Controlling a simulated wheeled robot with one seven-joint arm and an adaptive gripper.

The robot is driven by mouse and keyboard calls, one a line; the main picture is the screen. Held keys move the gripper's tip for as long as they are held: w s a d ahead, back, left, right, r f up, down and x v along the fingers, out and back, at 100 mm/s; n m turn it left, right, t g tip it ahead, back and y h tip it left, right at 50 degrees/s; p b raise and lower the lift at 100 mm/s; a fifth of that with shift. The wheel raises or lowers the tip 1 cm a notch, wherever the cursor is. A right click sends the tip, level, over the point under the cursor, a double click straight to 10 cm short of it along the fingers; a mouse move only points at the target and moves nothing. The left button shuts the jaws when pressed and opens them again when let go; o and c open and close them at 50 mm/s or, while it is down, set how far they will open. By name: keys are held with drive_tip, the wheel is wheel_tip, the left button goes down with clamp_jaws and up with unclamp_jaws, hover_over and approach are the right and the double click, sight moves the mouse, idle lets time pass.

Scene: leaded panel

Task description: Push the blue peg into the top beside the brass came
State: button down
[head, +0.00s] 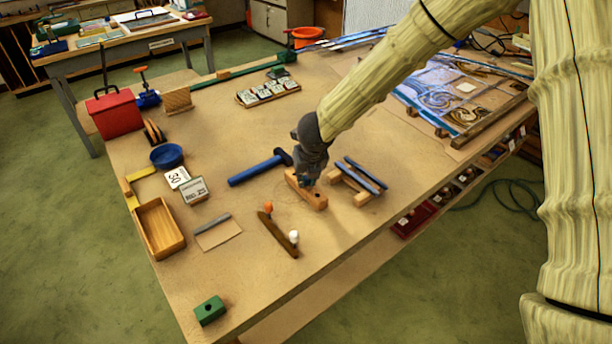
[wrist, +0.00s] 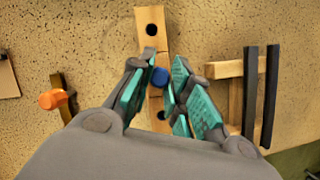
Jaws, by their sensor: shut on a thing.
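My gripper (head: 306,182) is at the wooden block (head: 316,201) on the bench, pointing down. In the wrist view, my gripper (wrist: 162,70) is shut on the blue peg (wrist: 160,78), whose round top shows between the teal finger pads. The wooden block (wrist: 150,17) lies below, with dark holes on either side of the peg. I cannot tell whether the peg's lower end sits in the block or is above it. The leaded panel (head: 462,86) lies at the back right of the bench, away from my gripper. I cannot make out the brass came.
Two dark strips (head: 366,174) rest on a wooden rack right of the block. A blue-handled hammer (head: 255,168) lies to the left. A wooden bar with orange and white knobs (head: 278,234) lies in front. A wooden batten (head: 490,120) edges the panel.

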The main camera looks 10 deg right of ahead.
drive_tip(key=shift+r+p, duration=0.8)
drive_tip(key=shift+r, duration=0.15)
idle(1.3)
drive_tip(key=shift+r+p, duration=1.2)
drive_tip(key=shift+r, duration=0.2)
drive_tip(key=shift+r, duration=0.15)
drive_tip(key=c, duration=2)
unclamp_jaws()
clamp_jaws()
